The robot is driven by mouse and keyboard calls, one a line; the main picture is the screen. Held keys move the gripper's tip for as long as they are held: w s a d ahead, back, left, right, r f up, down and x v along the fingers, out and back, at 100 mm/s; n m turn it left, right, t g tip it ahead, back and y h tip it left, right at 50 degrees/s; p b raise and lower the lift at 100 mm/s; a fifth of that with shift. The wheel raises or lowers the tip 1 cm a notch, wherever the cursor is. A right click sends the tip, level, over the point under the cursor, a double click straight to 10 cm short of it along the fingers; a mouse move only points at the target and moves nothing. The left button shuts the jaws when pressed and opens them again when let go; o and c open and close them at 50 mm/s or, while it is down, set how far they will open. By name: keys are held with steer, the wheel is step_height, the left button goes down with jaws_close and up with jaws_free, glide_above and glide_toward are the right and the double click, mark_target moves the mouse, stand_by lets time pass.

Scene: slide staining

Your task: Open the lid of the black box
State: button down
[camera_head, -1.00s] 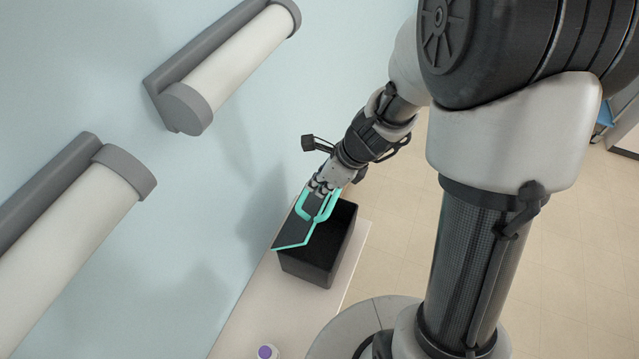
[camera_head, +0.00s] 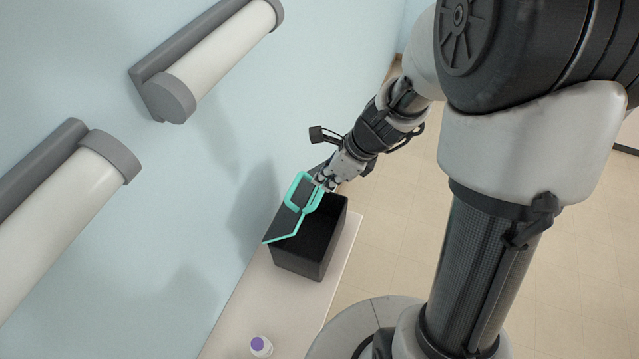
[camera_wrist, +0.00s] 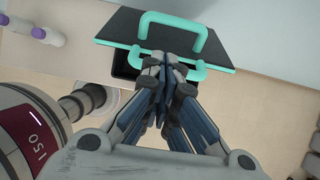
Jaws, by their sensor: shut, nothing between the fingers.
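The black box (camera_head: 298,263) stands on a pale counter, and part of its dark interior shows. Its dark lid (camera_head: 284,222) has a teal edge and a teal handle (camera_head: 292,190), and is raised on the wall side, tilted up. My gripper (camera_head: 322,184) is shut and empty, beside the handle and above the far end of the box.
The counter (camera_head: 240,308) is narrow, along a pale blue wall. A white bottle with a purple cap (camera_head: 260,345) stands near its front end; two bottles show in the wrist view (camera_wrist: 45,36). Two wall-mounted cylinders (camera_head: 215,60) are at the left. Tiled floor lies right.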

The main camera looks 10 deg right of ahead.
step_height(320, 180, up, 6)
steer(key=s+d+f+g+h+b, duration=0.2)
steer(key=s+d+f+h+b, duration=0.15)
steer(key=d+f+b, duration=0.35)
steer(key=w+a+f+b, duration=0.1)
steer(key=w+a+f, duration=0.1)
steer(key=a+f, duration=0.3)
steer(key=shift+w+f, duration=0.15)
steer(key=shift+w, duration=0.1)
steer(key=shift+a+y, duration=0.1)
steer(key=shift+y, duration=0.15)
